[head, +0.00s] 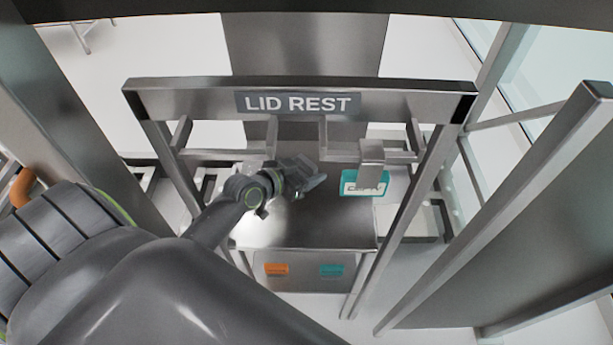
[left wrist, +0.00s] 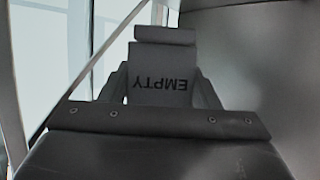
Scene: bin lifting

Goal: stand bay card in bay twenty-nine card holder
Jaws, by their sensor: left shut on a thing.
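My left gripper (head: 296,178) is over the steel top, left of the teal-and-white card. In the left wrist view its two fingers (left wrist: 160,92) are shut on a grey card (left wrist: 158,58), which bears the word EMPTY upside down in that picture. In the head view the gripper and card merge into one dark shape, so the card's tilt is hard to tell. The teal-and-white card (head: 364,188) is at a grey block-like holder (head: 371,152) on the right; its print is too small to read. No number marking bay twenty-nine is legible. My right gripper is not in view.
A steel frame with a LID REST sign (head: 298,103) stands across the back, its posts on both sides. The steel top (head: 320,225) is bare in front. Below are an orange label (head: 276,269) and a teal label (head: 331,269). A rail stands at right.

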